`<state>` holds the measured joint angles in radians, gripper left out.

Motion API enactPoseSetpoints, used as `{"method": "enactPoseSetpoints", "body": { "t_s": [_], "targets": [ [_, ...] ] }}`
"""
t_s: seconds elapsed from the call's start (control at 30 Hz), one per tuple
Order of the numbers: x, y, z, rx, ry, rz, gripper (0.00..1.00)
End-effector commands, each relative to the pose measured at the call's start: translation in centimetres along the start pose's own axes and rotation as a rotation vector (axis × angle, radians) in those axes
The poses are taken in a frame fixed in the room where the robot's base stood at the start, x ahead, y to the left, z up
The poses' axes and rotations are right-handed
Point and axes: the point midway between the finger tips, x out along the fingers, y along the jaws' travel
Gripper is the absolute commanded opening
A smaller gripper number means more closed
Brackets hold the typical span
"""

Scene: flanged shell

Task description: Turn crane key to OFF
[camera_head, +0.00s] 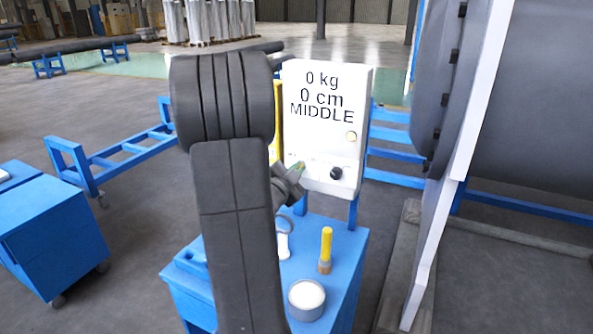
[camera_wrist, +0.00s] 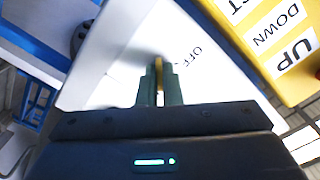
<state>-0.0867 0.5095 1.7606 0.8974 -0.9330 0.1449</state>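The white control box (camera_head: 325,108) reads "0 kg, 0 cm, MIDDLE" and stands at the centre of the head view. My gripper (camera_head: 296,170) is at the lower left of its face, partly behind my arm. In the wrist view my gripper (camera_wrist: 160,84) has its two dark fingers close together on either side of the narrow yellowish crane key (camera_wrist: 160,68). They look shut on it, against the white face. An "OFF" label (camera_wrist: 196,54) shows just right of the fingers. Other markings around the key are hidden or too small to read.
A black knob (camera_head: 336,173) sits right of my gripper on the box. A yellow panel (camera_wrist: 262,40) marked UP and DOWN is beside it. The blue cart (camera_head: 340,245) below holds a yellow-handled tool (camera_head: 326,246) and a round can (camera_head: 306,298). A large flanged shell (camera_head: 530,110) stands right.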

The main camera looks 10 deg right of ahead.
Motion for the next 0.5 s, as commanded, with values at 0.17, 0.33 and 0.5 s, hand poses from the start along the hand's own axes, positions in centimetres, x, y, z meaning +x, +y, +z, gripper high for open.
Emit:
{"method": "enactPoseSetpoints", "body": {
  "t_s": [0.17, 0.33, 0.5],
  "targets": [
    [-0.02, 0.02, 0.0, -0.009, 0.0, 0.001, 0.0],
    [-0.03, 0.0, -0.02, -0.058, 0.0, 0.001, 0.0],
    [-0.03, -0.03, -0.05, -0.161, 0.0, 0.001, 0.0]
  ]
}}
